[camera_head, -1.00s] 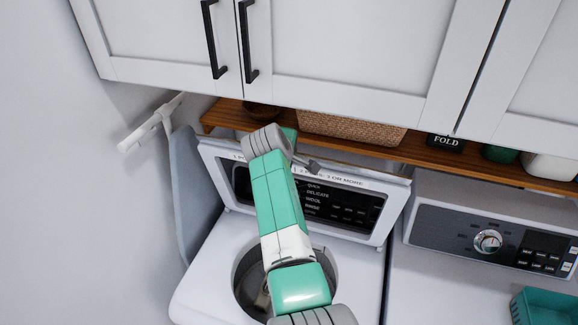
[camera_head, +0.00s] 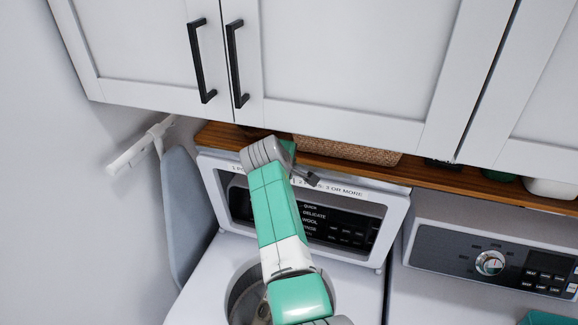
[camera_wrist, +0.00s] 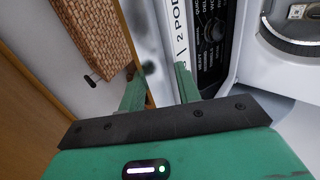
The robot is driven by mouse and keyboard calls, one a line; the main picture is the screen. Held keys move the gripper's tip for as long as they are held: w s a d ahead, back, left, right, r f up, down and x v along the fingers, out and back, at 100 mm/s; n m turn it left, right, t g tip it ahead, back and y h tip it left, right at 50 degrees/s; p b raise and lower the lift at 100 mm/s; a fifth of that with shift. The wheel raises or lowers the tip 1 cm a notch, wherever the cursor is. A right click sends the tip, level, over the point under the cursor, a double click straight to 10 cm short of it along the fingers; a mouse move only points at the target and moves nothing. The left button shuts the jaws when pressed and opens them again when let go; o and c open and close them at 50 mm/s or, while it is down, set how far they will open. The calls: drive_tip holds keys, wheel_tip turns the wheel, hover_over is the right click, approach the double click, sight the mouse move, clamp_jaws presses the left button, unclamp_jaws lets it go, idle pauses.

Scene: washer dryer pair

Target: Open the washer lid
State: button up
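The washer (camera_head: 200,290) is the white machine at lower middle in the head view. Its tub opening (camera_head: 245,291) is uncovered. The lid (camera_head: 376,235), a white frame with a window, stands raised at the back, with the dark control panel (camera_head: 345,230) showing through it. My gripper is at the lid's upper edge, partly hidden by my arm in the head view. In the wrist view my gripper (camera_wrist: 160,88) has its two green fingers apart, with the white labelled top edge (camera_wrist: 176,30) beyond and between them. Contact cannot be told.
A wooden shelf (camera_head: 400,172) with a wicker basket (camera_head: 345,151) runs just behind the gripper, under white cabinets (camera_head: 340,60). An ironing board (camera_head: 187,215) leans at the left wall. The dryer (camera_head: 450,245) stands at the right.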

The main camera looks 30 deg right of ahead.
drive_tip(key=shift+r, duration=0.1)
drive_tip(key=v, duration=0.7)
drive_tip(key=shift+s+a+r, duration=0.2)
idle(0.3)
drive_tip(key=s+a+r+m+t+y, duration=0.1)
drive_tip(key=s+a+r+m+t, duration=0.15)
drive_tip(key=a, duration=0.45)
drive_tip(key=s+a+r+m+t+y, duration=0.1)
drive_tip(key=s+a+m+t+y, duration=0.15)
drive_tip(key=a, duration=0.55)
drive_tip(key=s+a+r+m+t+y, duration=0.1)
drive_tip(key=s+a+r+t, duration=0.15)
drive_tip(key=a, duration=0.45)
drive_tip(key=s+a+r+m+t+y, duration=0.1)
drive_tip(key=s+a+r+t, duration=0.1)
drive_tip(key=s+a, duration=0.25)
drive_tip(key=s+a+r+m+t+y, duration=0.1)
drive_tip(key=s+a+r+t+y, duration=0.15)
drive_tip(key=s, duration=0.35)
drive_tip(key=s+r+t+p, duration=0.1)
drive_tip(key=s+r+t, duration=0.2)
drive_tip(key=r, duration=0.9)
drive_tip(key=s+r+t+p, duration=0.2)
drive_tip(key=s+r, duration=0.4)
drive_tip(key=r, duration=0.6)
drive_tip(key=shift+s+t+h, duration=0.3)
drive_tip(key=shift+s+t, duration=0.05)
drive_tip(key=shift+t, duration=0.55)
